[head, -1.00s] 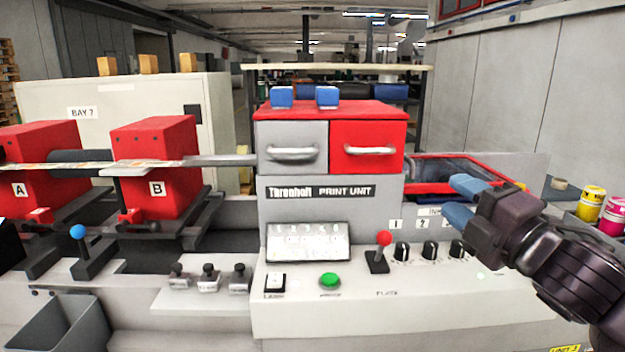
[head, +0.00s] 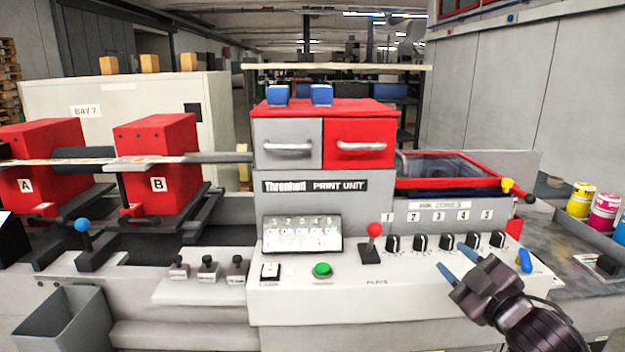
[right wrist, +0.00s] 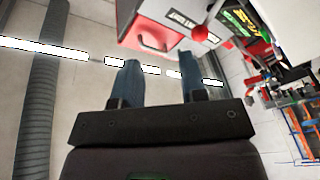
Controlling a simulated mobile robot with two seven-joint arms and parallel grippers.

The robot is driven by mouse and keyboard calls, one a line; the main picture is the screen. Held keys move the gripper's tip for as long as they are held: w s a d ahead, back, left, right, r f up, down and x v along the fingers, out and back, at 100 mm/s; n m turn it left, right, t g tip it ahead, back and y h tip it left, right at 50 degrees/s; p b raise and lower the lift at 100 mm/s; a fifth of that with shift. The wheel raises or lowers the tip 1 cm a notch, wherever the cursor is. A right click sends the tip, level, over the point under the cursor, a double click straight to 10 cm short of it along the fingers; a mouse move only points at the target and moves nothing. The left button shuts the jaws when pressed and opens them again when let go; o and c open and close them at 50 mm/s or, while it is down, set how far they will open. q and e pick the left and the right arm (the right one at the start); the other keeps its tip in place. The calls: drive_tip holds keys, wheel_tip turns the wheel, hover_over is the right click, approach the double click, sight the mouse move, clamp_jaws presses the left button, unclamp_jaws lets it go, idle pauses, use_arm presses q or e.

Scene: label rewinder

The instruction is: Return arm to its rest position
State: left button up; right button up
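My right gripper (head: 458,264) is at the right of the head view, in front of the knob panel of the print unit (head: 325,187). Its two blue fingers stand apart with nothing between them, and it touches nothing that I can see. The same open fingers (right wrist: 155,82) show in the right wrist view, with ceiling lights beyond them. The print unit's red drawer (head: 358,143) and red-knobbed lever (head: 373,240) lie left of the gripper. My left gripper is not in view.
Several black knobs (head: 446,241) and a blue handle (head: 525,261) are close to the gripper. Behind them is a red-framed tray (head: 447,183). Ink cans (head: 580,200) stand at the far right. Red blocks A (head: 40,160) and B (head: 158,165) are at left.

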drive_tip(key=s+d+f+m+g+h, duration=0.1)
drive_tip(key=s+f+m+h, duration=0.15)
drive_tip(key=f, duration=0.55)
drive_tip(key=s+d+f+m+g+h, duration=0.1)
drive_tip(key=s+f+m, duration=0.15)
drive_tip(key=f, duration=0.55)
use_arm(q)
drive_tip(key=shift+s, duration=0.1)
use_arm(e)
drive_tip(key=s+d+f+m+g+h, duration=0.1)
drive_tip(key=s+f+m+g+h, duration=0.2)
drive_tip(key=s+f, duration=1.7)
drive_tip(key=f+m+g, duration=0.1)
drive_tip(key=m, duration=0.3)
drive_tip(key=shift+g, duration=0.4)
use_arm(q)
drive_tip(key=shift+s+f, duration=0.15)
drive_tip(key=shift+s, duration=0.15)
use_arm(e)
drive_tip(key=shift+s+f, duration=0.1)
drive_tip(key=shift+c, duration=0.3)
